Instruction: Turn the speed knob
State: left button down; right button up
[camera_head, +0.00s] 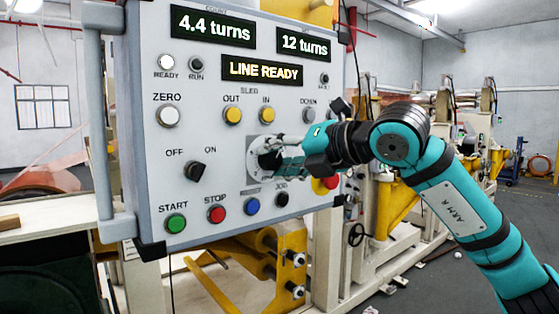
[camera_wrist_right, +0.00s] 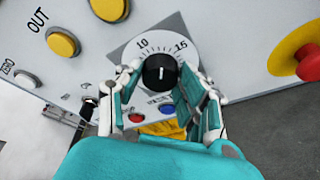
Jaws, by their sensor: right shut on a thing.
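The speed knob (camera_wrist_right: 160,71) is a black round knob with a white pointer line, set on a dial plate marked 10 and 15 on the grey control panel (camera_head: 240,145). In the head view the knob (camera_head: 266,160) is partly covered by my right gripper (camera_head: 287,158), which comes in from the right. In the right wrist view the fingers of my right gripper (camera_wrist_right: 162,90) stand on both sides of the knob and are shut on it. The pointer line is near upright in that view. My left gripper is not in view.
The panel displays read 4.4 turns, 12 turns and LINE READY (camera_head: 262,70). A red emergency button (camera_wrist_right: 308,62) sits right of the knob. Yellow OUT (camera_head: 232,115) and IN buttons are above. The OFF/ON switch (camera_head: 195,171), START (camera_head: 176,223) and STOP buttons are left and below.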

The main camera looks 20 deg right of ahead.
jog(key=n+h+b, duration=0.1)
jog(key=n+h, duration=0.1)
jog(key=n, duration=0.2)
jog(key=shift+s+a+b, duration=0.1)
jog(key=shift+a+b, duration=0.05)
jog(key=shift+b, duration=0.25)
jog(key=n+b, duration=0.1)
jog(key=n+t+h+b, duration=0.1)
jog(key=n, duration=0.1)
jog(key=shift+a+f+h, duration=0.1)
jog(key=shift+a+h, duration=0.05)
jog(key=shift+h, duration=0.15)
jog(key=n+b, duration=0.1)
jog(key=n, duration=0.1)
jog(key=n+t+h+b, duration=0.1)
jog(key=n+b, duration=0.1)
jog(key=shift+s+a+f+n+h, duration=0.1)
jog(key=shift+f+n+h, duration=0.05)
jog(key=shift+n+h, duration=0.15)
jog(key=shift+n+t+h+b, duration=0.5)
jog(key=shift+n+t+b, duration=0.3)
jog(key=shift+n+b, duration=1)
jog(key=shift+a+n+p, duration=0.1)
jog(key=shift+n+p, duration=0.2)
jog(key=shift+n, duration=0.1)
jog(key=o, duration=1.2)
jog(key=shift+c, duration=0.2)
jog(key=shift+s, duration=0.1)
